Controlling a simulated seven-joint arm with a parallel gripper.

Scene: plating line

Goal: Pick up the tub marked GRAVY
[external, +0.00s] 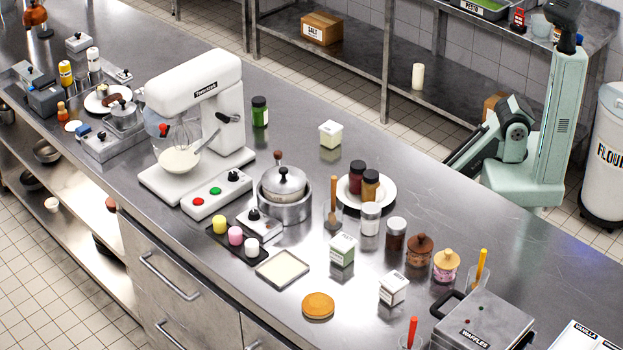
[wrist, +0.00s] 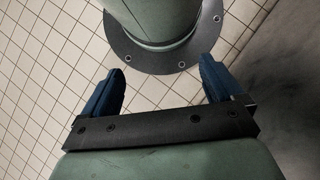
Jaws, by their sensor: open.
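Three small pale tubs with printed labels stand on the steel counter in the external view. One pale tub (external: 331,134) is near the far edge behind the plate. A pale tub with a green band (external: 342,249) is at the middle front. Another pale tub (external: 393,288) is to its right, near the waffle iron. Their labels are too small to read, so I cannot tell which is marked GRAVY. My gripper (wrist: 160,62) shows in the wrist view with its two blue fingers wide apart and nothing between them. It points at the tiled floor and my own base, away from the tubs.
A white plate (external: 345,194) with two dark-lidded jars, a lidded pot (external: 284,190), an upright wooden-handled tool (external: 333,203) and several jars crowd the middle. A waffle iron (external: 483,322) stands front right. A stand mixer (external: 197,130) is left.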

